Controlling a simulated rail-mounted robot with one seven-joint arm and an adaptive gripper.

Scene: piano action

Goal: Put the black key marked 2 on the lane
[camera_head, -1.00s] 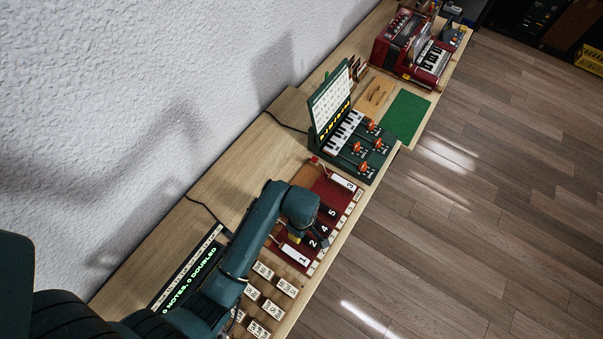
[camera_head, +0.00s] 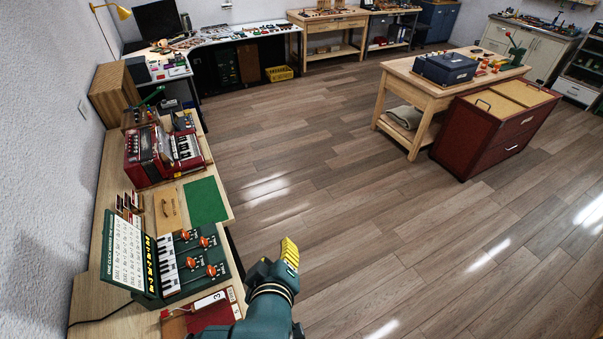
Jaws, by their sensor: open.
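My gripper (camera_head: 289,252), with yellow fingers on a dark teal arm, is in the lower middle of the head view. It is open, hangs past the bench edge over the floor, and I see nothing held in it. A red board (camera_head: 178,325) shows at the bottom left, with a white key marked 3 (camera_head: 208,301) on it. The black key marked 2 is not visible now; the rest of the board is behind my arm or below the frame. I cannot make out the lane.
A green keyboard device (camera_head: 199,280) with orange-topped levers and an upright chart stands beyond the red board. Farther along the bench are a green mat (camera_head: 205,201) and a red accordion (camera_head: 146,157). The wooden floor (camera_head: 370,230) right of the bench is clear.

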